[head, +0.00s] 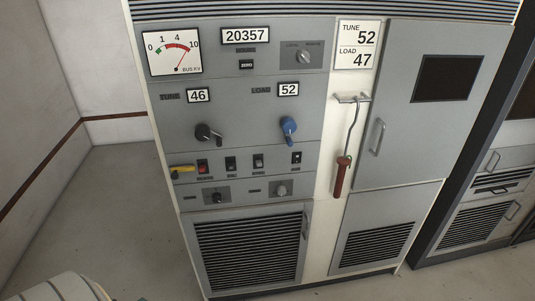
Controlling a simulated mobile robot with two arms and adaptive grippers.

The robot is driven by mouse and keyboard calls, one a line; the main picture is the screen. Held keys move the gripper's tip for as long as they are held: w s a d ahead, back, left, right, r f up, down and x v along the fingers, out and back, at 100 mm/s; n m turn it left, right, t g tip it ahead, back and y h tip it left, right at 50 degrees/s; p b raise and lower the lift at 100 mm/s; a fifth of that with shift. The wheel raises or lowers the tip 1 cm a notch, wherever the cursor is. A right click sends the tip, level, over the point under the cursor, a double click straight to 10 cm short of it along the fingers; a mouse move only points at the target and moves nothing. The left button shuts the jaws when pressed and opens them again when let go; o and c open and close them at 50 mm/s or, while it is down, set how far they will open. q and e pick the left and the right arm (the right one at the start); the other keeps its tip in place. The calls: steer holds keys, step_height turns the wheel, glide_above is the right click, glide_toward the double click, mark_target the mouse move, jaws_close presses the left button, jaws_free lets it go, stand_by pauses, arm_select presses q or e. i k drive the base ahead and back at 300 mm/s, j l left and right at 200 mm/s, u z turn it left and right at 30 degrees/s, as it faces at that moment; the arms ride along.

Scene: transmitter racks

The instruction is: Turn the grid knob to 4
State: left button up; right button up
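A grey transmitter cabinet (262,100) stands ahead in the head view. Its lower control strip has a small dark knob (216,197) on the left and a small light-grey knob (281,190) on the right, each on a dark plate. Higher up are a black crank knob (208,134) under a TUNE counter (198,95) reading 46 and a blue knob (289,128) under a LOAD counter (288,89) reading 52. The small labels and scales are too small to read, so I cannot tell which is the grid knob. Neither gripper is in view.
A row of small switches (231,163) sits between the knob rows, with a yellow tag (181,169) at its left. A red-handled hook (343,175) hangs right of the panel. A closed door (435,120) is beside it. Floor (115,215) at left is clear.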

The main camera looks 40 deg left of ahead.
mark_target(282, 192)
steer(key=u, duration=1.25)
